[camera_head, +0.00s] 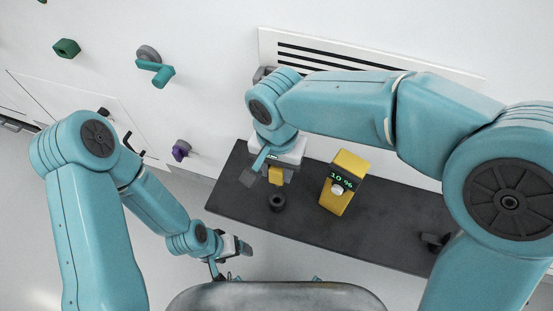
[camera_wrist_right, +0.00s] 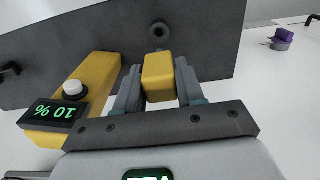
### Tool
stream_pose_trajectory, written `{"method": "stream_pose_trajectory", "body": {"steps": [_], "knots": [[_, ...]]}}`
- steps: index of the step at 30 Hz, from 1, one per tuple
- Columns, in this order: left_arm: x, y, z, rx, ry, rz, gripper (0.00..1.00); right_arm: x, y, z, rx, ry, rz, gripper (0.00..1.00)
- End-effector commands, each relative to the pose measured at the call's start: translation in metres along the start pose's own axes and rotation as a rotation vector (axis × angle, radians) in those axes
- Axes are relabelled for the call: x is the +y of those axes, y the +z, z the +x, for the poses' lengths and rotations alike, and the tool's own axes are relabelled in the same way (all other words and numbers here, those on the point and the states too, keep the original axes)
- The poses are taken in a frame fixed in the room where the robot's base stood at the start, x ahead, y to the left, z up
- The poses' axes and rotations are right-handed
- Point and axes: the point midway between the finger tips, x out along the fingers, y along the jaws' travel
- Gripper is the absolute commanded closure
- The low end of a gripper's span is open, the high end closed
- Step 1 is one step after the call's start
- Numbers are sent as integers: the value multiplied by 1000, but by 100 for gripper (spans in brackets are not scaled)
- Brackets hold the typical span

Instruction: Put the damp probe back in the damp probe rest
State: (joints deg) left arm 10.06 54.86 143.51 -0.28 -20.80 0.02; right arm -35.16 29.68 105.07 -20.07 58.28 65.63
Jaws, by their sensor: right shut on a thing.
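My right gripper (camera_head: 272,176) is shut on a yellow block-shaped thing (camera_head: 276,175), which looks like the damp probe. In the right wrist view the yellow probe (camera_wrist_right: 158,74) sits between the two grey fingers; its lower end is hidden. A black round socket with a hole, likely the damp probe rest (camera_head: 277,202), stands on the dark shelf. It also shows in the wrist view (camera_wrist_right: 159,30), just beyond the probe and apart from it. My left gripper (camera_head: 236,247) hangs empty-looking at the lower middle; its finger opening is unclear.
A yellow meter (camera_head: 345,181) reading 10 % with a white knob stands on the dark shelf (camera_head: 385,228), right of the socket. A black fitting (camera_head: 434,242) is at the shelf's right end. Teal (camera_head: 158,70), green (camera_head: 67,47) and purple (camera_head: 180,151) fittings are on the white wall.

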Motion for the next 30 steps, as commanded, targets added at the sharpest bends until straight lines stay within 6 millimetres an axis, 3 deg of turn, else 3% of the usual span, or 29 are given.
{"method": "stream_pose_trajectory", "body": {"steps": [14, 30], "knots": [[-2, 0, 5, 0, 0, 0, 21, 1, 7, 4, 0, -2, -1, 92], [-16, -1, 45, 0, 0, 0, 21, 1, 6, 53, 0, -3, 0, 92]]}}
